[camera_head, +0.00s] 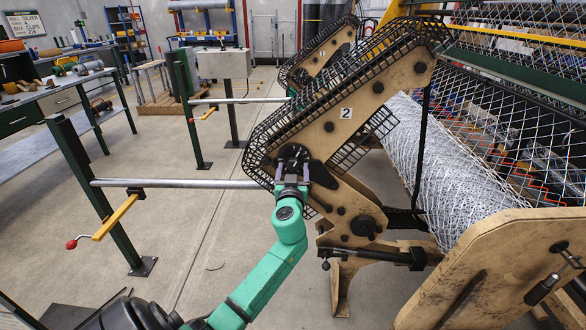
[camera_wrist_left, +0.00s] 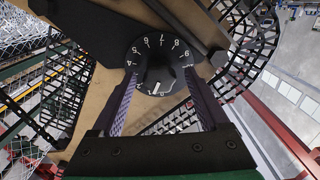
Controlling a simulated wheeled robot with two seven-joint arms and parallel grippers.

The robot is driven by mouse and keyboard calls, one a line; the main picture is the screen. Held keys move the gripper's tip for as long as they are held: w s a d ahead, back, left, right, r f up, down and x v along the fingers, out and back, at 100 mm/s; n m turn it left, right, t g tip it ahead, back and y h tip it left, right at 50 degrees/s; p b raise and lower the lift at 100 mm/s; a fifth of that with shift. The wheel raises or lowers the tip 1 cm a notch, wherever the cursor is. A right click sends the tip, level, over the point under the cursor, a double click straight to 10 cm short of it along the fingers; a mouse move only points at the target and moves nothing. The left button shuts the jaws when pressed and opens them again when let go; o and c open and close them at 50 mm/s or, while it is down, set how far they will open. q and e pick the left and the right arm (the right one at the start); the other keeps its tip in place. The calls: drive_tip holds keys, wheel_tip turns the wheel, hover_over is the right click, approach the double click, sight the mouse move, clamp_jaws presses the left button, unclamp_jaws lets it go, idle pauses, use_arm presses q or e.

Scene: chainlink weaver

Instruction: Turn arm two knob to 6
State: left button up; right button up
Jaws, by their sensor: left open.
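The arm two knob (camera_wrist_left: 158,72) is a black round dial with white numbers around its rim, seen face-on in the left wrist view. A short white mark shows near its lower edge; I cannot tell for sure which number it marks. The knob sits on the tan arm (camera_head: 398,78) that carries a white label "2" (camera_head: 346,113). My left gripper (camera_head: 292,168) reaches up to the knob from below. In the left wrist view its open fingers (camera_wrist_left: 160,82) stand on both sides of the dial; I cannot tell whether they touch it. My right gripper is not in view.
A black mesh guard (camera_head: 290,112) runs along the arm's edge beside the knob. A metal rail (camera_head: 175,183) on a green post ends close to my left gripper. A wire mesh roll (camera_head: 450,170) lies to the right. The floor at the left centre is clear.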

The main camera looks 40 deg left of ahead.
use_arm(q)
drive_tip(key=shift+c, duration=0.8)
clamp_jaws()
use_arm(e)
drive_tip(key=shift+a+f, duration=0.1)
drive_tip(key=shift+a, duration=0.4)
